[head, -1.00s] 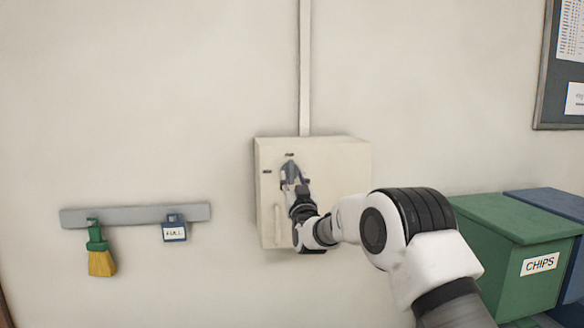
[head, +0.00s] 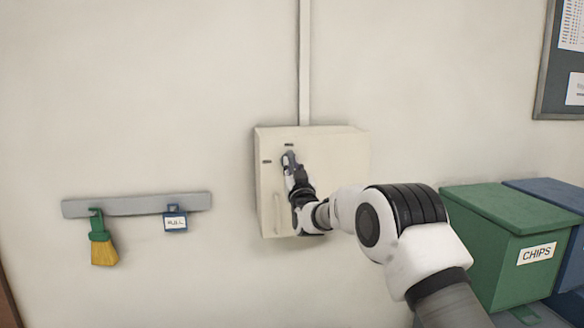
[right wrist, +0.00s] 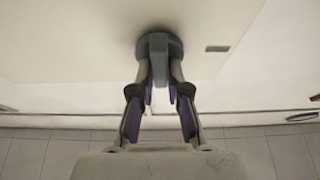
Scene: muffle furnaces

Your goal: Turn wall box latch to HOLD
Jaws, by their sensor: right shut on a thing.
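The cream wall box (head: 335,170) is mounted on the wall in the middle of the head view. Its grey latch (right wrist: 158,45) shows in the right wrist view as a round base with a raised bar. My right gripper (head: 290,163) is at the upper left of the box front, covering most of the latch in the head view. In the right wrist view its fingers (right wrist: 160,82) are shut on the latch bar, one on each side. Small dark labels sit above the latch (head: 289,145) and to its left (head: 266,161); their text is unreadable. My left gripper is not in view.
A vertical conduit (head: 304,60) runs up from the box. A grey rail (head: 140,205) at left carries a yellow-green brush (head: 103,245) and a blue labelled tag (head: 175,222). A green CHIPS bin (head: 490,220) and a blue bin (head: 550,200) stand at right.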

